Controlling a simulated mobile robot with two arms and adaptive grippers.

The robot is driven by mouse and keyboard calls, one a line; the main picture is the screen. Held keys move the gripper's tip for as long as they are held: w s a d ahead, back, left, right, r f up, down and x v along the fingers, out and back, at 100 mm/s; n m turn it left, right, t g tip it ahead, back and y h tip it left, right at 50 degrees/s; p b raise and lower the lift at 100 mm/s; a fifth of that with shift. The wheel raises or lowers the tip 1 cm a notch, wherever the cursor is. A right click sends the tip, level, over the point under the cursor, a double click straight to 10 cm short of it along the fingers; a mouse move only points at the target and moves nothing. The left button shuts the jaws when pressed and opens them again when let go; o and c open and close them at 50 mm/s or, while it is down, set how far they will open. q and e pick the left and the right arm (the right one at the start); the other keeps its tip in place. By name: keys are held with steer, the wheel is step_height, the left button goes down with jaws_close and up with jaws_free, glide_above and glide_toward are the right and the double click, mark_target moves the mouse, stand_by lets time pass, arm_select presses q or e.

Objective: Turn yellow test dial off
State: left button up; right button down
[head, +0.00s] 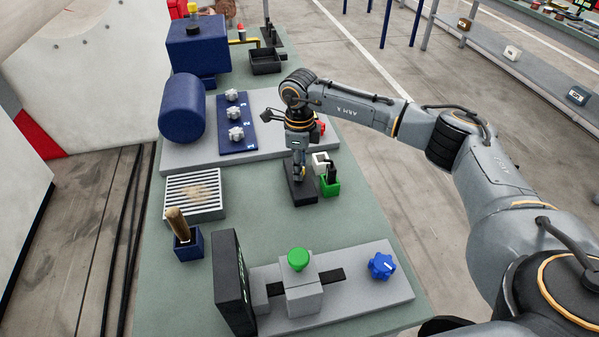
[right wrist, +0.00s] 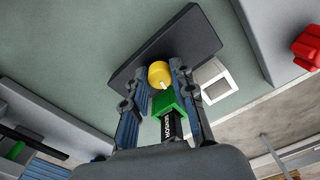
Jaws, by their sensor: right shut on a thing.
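The yellow test dial (right wrist: 159,74) sits on a black plate (right wrist: 190,40) and has a pale pointer mark on its face. In the head view my right gripper (head: 300,178) reaches straight down over the black plate (head: 296,194) and mostly hides the dial. In the right wrist view its two fingers (right wrist: 159,80) stand on either side of the dial, shut on it. My left gripper is in neither view.
A green holder (head: 330,188) with a black sensor and a white square block (head: 320,160) stand close beside the gripper. A blue panel with several grey knobs (head: 236,134) lies behind, a blue knob (head: 382,266) and green button (head: 298,259) in front.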

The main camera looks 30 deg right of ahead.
steer(key=shift+n+b, duration=0.7)
steer(key=shift+n, duration=0.4)
steer(key=shift+r, duration=0.1)
steer(key=c, duration=1.1)
jaws_free()
step_height(320, 180, up, 12)
